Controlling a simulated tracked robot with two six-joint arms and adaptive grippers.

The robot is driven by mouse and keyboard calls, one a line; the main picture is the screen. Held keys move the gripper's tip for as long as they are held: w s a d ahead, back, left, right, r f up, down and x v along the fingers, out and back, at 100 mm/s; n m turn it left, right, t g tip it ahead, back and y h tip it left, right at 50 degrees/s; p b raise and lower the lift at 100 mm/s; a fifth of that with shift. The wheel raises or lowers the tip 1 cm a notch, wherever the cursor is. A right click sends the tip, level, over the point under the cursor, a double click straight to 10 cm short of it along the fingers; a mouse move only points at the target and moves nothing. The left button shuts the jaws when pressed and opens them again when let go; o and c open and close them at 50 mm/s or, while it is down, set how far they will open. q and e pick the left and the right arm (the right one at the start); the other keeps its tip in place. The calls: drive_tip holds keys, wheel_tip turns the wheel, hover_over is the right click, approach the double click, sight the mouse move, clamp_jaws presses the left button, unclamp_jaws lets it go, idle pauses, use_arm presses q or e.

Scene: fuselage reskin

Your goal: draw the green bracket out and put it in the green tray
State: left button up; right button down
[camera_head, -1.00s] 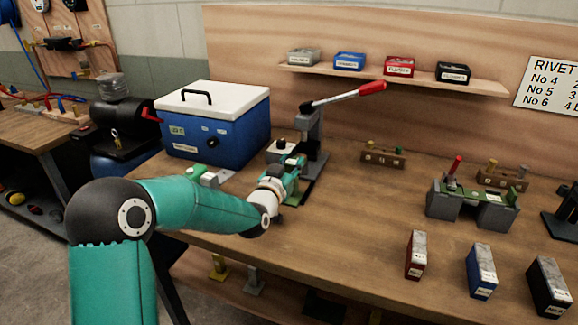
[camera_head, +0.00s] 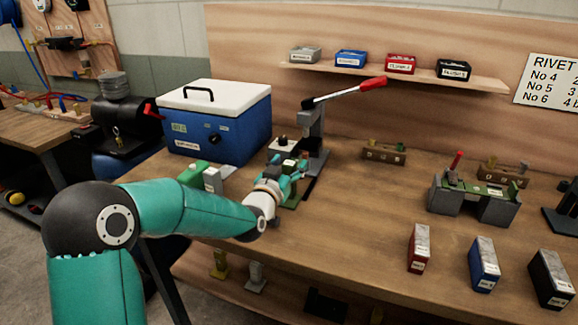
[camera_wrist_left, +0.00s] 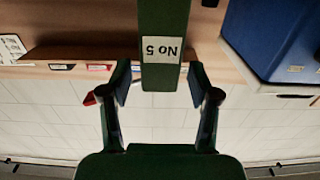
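A green upright piece with a "No 5" label, which looks like the green bracket (camera_wrist_left: 165,25), shows in the left wrist view, upside down. My left gripper (camera_wrist_left: 160,80) has one finger on each side of it, with narrow gaps visible. In the head view my left gripper (camera_head: 290,172) is in front of the lever press (camera_head: 312,135), and it hides most of what it is at. My right gripper is not in view.
A blue cooler with a white lid (camera_head: 215,120) stands left of the press. A fixture with a green top (camera_head: 475,200) and red, blue (camera_head: 482,265) and black boxes stand at right. The shelf (camera_head: 400,77) holds grey, blue, red and black trays. The bench middle is clear.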

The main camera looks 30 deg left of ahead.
use_arm(q)
drive_tip(key=shift+f, duration=0.1)
drive_tip(key=v, duration=1.2)
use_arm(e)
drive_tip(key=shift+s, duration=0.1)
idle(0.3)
